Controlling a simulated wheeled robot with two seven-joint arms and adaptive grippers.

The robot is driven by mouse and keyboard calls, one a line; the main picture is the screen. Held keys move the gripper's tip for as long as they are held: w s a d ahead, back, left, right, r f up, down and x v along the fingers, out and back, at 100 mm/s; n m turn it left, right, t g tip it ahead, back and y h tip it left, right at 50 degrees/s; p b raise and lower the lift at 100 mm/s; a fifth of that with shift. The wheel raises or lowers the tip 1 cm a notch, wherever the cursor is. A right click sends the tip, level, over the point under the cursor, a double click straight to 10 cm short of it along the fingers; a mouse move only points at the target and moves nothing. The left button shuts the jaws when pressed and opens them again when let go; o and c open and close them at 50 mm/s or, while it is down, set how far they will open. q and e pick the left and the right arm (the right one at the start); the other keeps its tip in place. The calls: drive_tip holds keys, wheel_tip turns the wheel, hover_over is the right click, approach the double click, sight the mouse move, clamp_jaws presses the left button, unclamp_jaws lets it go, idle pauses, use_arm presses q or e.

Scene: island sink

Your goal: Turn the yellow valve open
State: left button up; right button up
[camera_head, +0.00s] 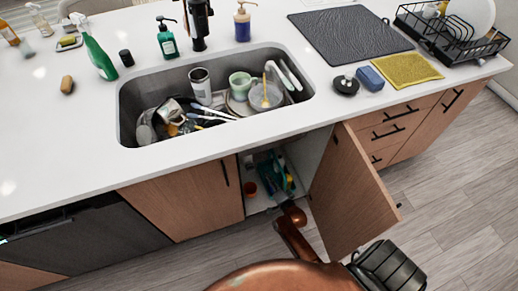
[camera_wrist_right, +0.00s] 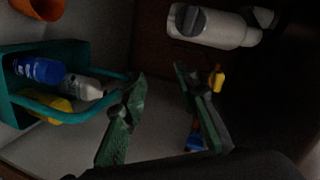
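A small yellow piece (camera_wrist_right: 217,80), which looks like the valve handle, shows in the dim right wrist view just right of my right gripper's right finger. I cannot make out the valve in the head view. My right gripper (camera_wrist_right: 160,78) has its two green fingers spread apart with nothing between them. The yellow piece is outside the fingers, and I cannot tell whether it touches the right one. In the head view my right arm reaches into the open cabinet (camera_head: 257,205) under the sink.
A teal caddy (camera_wrist_right: 92,120) with several bottles stands left of the fingers. An orange container (camera_wrist_right: 40,8) is at the upper left. A white cylinder (camera_wrist_right: 212,28) lies above. The cabinet door (camera_head: 350,195) stands open, right of my arm. The sink (camera_head: 130,105) holds dishes.

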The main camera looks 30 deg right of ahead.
drive_tip(key=w+d+r+m+b, duration=0.1)
drive_tip(key=w+r, duration=0.1)
drive_tip(key=w, duration=0.1)
drive_tip(key=w+d+r+m+t+h+b, duration=0.1)
drive_tip(key=w+d+r, duration=0.1)
drive_tip(key=w+r, duration=0.1)
drive_tip(key=w+d+r+m+t+h+b, duration=0.1)
drive_tip(key=w+r, duration=0.2)
drive_tip(key=w, duration=0.2)
drive_tip(key=shift+w+d+r+m+b, duration=0.2)
drive_tip(key=shift+w+r+m+b, duration=0.1)
drive_tip(key=shift+m, duration=0.1)
use_arm(q)
drive_tip(key=w+r, duration=0.3)
drive_tip(key=w, duration=0.2)
drive_tip(key=shift+w+d+r, duration=0.2)
drive_tip(key=shift+w+r, duration=0.1)
drive_tip(key=shift+w, duration=0.1)
use_arm(e)
drive_tip(key=shift+w+d, duration=0.15)
drive_tip(key=shift+w, duration=0.3)
drive_tip(key=shift+c, duration=0.3)
drive_tip(key=shift+t, duration=0.3)
clamp_jaws()
